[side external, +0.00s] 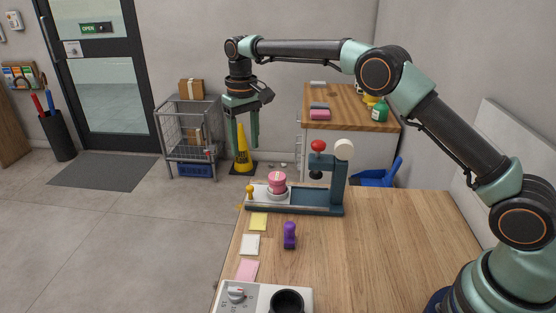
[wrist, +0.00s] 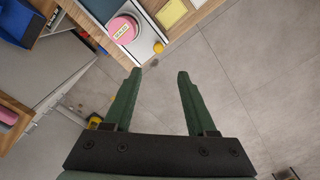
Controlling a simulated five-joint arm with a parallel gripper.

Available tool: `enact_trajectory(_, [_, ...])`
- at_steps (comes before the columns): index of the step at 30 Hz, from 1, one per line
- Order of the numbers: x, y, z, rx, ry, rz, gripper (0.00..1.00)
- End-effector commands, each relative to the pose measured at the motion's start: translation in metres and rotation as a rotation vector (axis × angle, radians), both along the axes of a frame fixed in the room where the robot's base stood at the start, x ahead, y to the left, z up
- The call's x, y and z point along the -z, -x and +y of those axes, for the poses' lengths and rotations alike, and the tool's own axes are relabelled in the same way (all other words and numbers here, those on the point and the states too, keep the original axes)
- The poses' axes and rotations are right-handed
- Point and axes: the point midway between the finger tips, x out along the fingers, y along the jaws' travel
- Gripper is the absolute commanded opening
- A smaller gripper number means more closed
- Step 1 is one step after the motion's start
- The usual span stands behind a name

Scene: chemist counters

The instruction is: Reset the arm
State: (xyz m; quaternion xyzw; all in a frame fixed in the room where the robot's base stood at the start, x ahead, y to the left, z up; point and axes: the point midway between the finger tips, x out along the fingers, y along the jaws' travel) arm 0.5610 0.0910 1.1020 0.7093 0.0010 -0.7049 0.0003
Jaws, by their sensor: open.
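My arm reaches from the lower right up and across to the left in the side external view. My gripper (side external: 245,143) hangs pointing down past the far left edge of the wooden counter. In the wrist view my gripper (wrist: 160,72) shows two green fingers spread apart with only grey floor between them. It is open and empty, touching nothing. The nearest item is the press stand (side external: 340,185), with a pink tub (side external: 277,182) on its base, right of and below the fingers. The pink tub also shows in the wrist view (wrist: 122,30).
The wooden counter (side external: 390,235) holds a purple stamp-like item (side external: 290,235), several paper pads and a dial appliance (side external: 240,296). A yellow cone (side external: 242,148) and a wire cart (side external: 188,135) stand behind. A second counter (side external: 350,100) holds bottles.

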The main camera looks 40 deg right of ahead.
Motion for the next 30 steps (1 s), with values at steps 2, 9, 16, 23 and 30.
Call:
enact_trajectory(2, [-0.008,0.002,-0.003,0.001,-0.002,-0.012,0.57])
enact_trajectory(9, [-0.059,0.028,-0.02,0.002,-0.011,-0.087,0.57])
enact_trajectory(16, [-0.101,0.071,-0.04,0.002,-0.017,-0.172,0.57])
enact_trajectory(23, [-0.124,0.126,-0.058,0.002,-0.019,-0.257,0.57])
enact_trajectory(30, [-0.125,0.187,-0.073,0.002,-0.016,-0.348,0.57])
